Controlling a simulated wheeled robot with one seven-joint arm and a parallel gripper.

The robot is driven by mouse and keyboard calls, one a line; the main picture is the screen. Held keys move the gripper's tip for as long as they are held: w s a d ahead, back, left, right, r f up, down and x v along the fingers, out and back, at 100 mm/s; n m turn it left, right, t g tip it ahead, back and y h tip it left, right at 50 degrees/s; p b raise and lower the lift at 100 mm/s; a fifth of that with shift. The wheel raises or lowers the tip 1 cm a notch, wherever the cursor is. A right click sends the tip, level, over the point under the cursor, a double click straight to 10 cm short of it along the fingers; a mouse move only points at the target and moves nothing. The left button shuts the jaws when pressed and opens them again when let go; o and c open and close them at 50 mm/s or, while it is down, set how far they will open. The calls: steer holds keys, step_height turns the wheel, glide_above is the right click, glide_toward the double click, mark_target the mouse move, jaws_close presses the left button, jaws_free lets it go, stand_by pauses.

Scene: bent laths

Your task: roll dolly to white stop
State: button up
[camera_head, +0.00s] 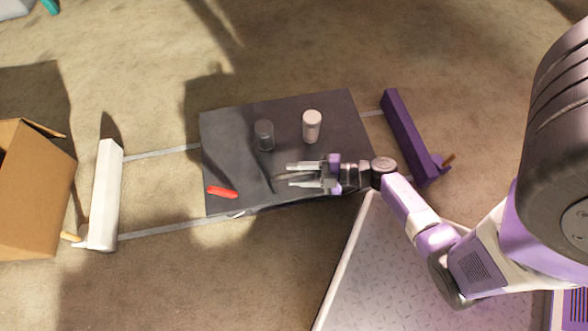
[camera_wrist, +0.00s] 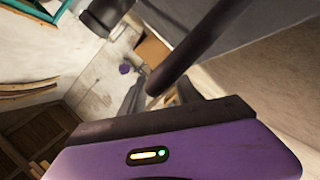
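The dolly, a flat dark grey board (camera_head: 235,160), lies across two pale rails on the carpet. The white stop (camera_head: 105,190), a long upright-edged block, crosses the rails at the left, with a clear gap between it and the dolly. My gripper (camera_head: 301,175) is over the dolly's front middle, fingers pointing left and apart.
The dolly carries a dark cylinder (camera_head: 264,135), a white cylinder (camera_head: 312,126) and a red piece (camera_head: 222,192). A purple stop (camera_head: 408,135) crosses the rails at the right. A cardboard box (camera_head: 35,190) stands left of the white stop. The rails (camera_head: 160,152) between dolly and white stop are clear.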

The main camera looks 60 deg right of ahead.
steer(key=shift+w+a, duration=0.15)
steer(key=shift+w, duration=0.35)
steer(key=shift+c, duration=0.2)
jaws_close()
steer(key=shift+f, duration=0.1)
stand_by(0.9)
